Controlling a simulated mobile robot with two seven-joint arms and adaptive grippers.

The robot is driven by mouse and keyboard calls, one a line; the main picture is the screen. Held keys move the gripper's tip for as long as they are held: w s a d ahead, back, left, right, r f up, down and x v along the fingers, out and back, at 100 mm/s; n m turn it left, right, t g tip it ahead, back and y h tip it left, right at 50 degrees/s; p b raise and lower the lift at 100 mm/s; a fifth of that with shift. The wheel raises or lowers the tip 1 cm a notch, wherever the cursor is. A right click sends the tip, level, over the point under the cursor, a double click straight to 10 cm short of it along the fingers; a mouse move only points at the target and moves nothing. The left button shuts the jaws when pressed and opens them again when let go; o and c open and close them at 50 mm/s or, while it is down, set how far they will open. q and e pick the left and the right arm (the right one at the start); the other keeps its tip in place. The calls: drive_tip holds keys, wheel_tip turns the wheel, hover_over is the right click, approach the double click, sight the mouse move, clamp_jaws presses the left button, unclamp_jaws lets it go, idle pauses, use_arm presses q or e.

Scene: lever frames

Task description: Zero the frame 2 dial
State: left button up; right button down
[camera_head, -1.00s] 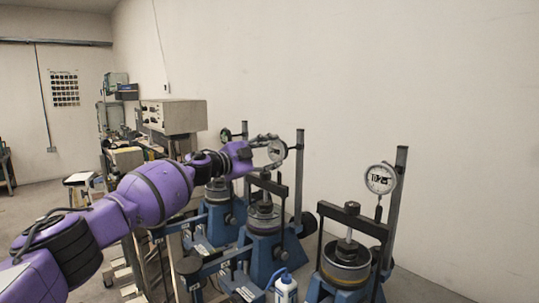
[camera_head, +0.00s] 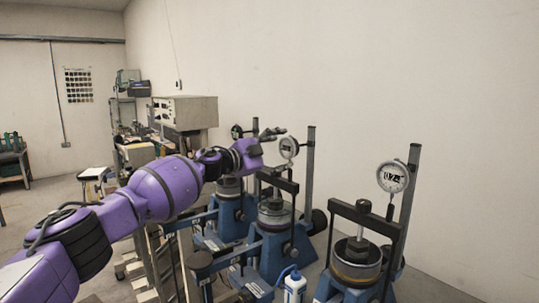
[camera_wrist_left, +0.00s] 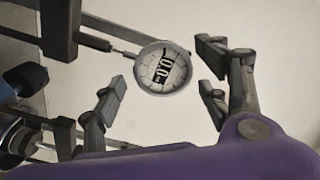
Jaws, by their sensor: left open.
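The middle lever frame's round dial (camera_head: 289,147) has a white face and hangs beside a dark post. My left gripper (camera_head: 272,134) is open and empty just left of this dial in the head view. In the left wrist view its fingers (camera_wrist_left: 165,82) lie either side of the dial, apart from it in the picture. I cannot tell the depth gap. No frame number is readable. My right gripper is not in view.
A nearer lever frame with its own dial (camera_head: 392,177) stands at right. A farther frame's dial (camera_head: 237,131) is partly hidden behind my arm. A grey instrument box (camera_head: 185,112) is at the back.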

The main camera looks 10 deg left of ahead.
use_arm(q)
drive_tip(key=v, duration=1.1)
drive_tip(key=shift+s+a, duration=0.15)
drive_tip(key=shift+s, duration=0.05)
